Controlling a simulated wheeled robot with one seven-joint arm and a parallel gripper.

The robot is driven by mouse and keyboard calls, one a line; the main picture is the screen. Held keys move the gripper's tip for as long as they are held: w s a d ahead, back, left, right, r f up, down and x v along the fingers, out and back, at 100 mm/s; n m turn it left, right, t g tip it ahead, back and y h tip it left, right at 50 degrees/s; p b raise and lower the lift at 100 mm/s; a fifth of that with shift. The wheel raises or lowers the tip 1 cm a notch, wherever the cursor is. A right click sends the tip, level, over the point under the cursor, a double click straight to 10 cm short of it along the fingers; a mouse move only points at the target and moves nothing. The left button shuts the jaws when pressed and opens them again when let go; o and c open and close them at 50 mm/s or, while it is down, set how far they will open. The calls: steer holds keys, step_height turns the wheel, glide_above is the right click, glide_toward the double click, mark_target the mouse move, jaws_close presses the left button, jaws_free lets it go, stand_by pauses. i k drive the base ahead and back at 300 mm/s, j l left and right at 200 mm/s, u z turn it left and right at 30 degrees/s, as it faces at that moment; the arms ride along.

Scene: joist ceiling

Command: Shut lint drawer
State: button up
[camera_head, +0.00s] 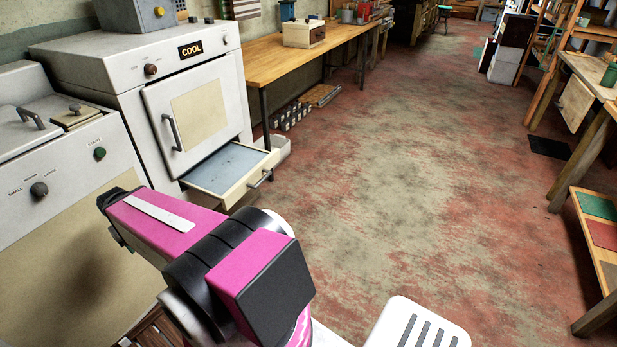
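The lint drawer (232,176) is a shallow, cream-fronted tray with a grey-blue inside, low at the base of a white dryer (110,62). It is pulled well out, and its front with a bar handle (260,179) faces the lower right. The drawer looks empty. Its near left corner lies close to my pink arm in the picture. My pink and black arm crosses the lower left, its far end dark and in front of the machines. I cannot make out gripper fingers there.
A white washer with a lid handle (32,118) stands left of the dryer. The dryer door is shut, with a vertical handle (172,132). A wooden bench (272,62) stands beyond. Small items lie under it. The red-grey floor (400,170) right of the drawer is clear.

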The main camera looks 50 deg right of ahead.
mark_target(226, 175)
steer(key=z, duration=0.45)
steer(key=j+z, duration=0.2)
steer(key=z, duration=0.25)
steer(key=i+j+z, duration=0.1)
steer(key=z, duration=0.4)
steer(key=j+z, duration=0.1)
steer(key=z, duration=0.35)
steer(key=j+z, duration=0.15)
steer(key=j, duration=0.2)
